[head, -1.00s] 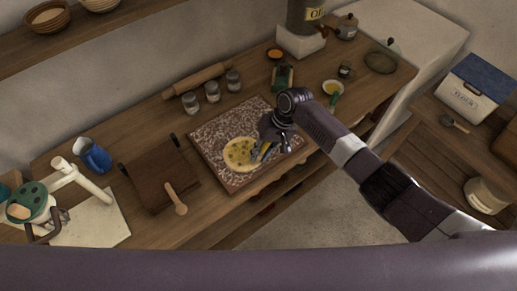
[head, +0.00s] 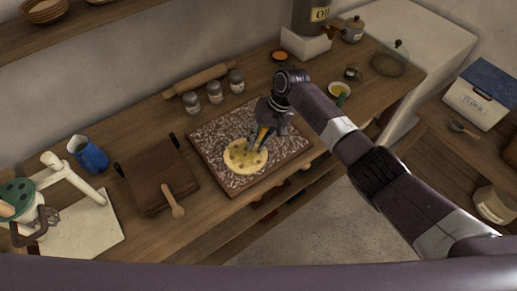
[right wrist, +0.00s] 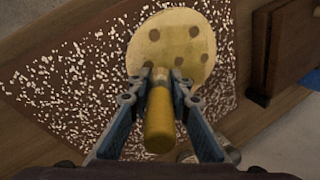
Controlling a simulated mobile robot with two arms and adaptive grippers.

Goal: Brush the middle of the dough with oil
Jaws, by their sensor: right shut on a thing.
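The round pale-yellow dough (head: 240,160) with several brown spots lies on a speckled, floured board (head: 212,140) on the counter. It also shows at the top of the right wrist view (right wrist: 187,30). My right gripper (head: 261,141) is over the dough's upper right part, shut on a brush with a yellow handle (right wrist: 159,120). The brush points down toward the dough's near edge in the wrist view. Its bristles are hidden between the fingers, so I cannot tell whether they touch. A small bowl of yellow oil (head: 340,89) stands right of my arm. My left gripper is not in view.
Several glass jars (head: 214,92) and a rolling pin (head: 197,79) stand behind the board. An oil container (head: 308,17) stands at the back.

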